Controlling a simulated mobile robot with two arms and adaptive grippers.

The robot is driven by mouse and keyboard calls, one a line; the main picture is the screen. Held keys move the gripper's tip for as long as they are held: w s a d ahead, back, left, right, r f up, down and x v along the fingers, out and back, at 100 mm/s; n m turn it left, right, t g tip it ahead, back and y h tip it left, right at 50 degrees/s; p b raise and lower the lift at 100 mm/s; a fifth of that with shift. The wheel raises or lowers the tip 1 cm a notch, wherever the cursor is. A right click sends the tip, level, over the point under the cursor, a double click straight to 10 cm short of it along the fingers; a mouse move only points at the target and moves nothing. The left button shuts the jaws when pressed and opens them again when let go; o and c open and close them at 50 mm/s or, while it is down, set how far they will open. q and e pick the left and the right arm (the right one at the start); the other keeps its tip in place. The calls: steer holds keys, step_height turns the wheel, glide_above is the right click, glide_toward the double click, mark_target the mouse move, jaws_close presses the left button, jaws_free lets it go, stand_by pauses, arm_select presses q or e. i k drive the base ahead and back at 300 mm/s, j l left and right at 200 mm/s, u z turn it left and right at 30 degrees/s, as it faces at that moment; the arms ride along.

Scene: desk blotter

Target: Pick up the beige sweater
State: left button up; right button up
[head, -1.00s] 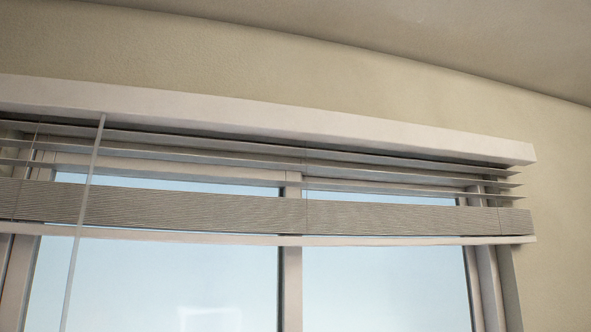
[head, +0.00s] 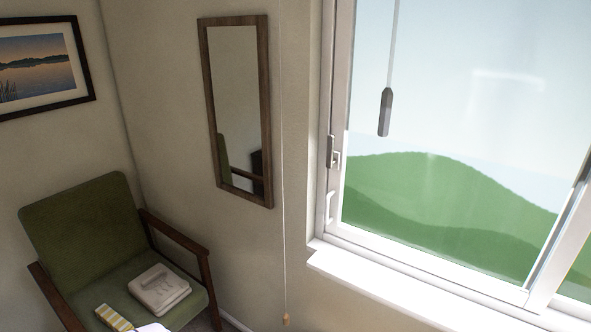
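A folded beige or off-white cloth item (head: 159,289), which looks like the sweater, lies on the seat of the green armchair (head: 85,235) at the lower left of the head view. A darker mark shows on its top. A yellow-and-white striped item (head: 114,318) and a white item (head: 152,327) lie in front of it, cut off by the bottom edge. Neither of my grippers is in view.
The armchair has dark wooden armrests (head: 175,232) on both sides of the seat. A window with a white sill (head: 370,288) is at the right. A framed mirror (head: 238,110) and a picture (head: 40,66) hang on the walls.

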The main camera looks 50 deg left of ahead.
mark_target(159, 289)
steer(key=u, duration=1.65)
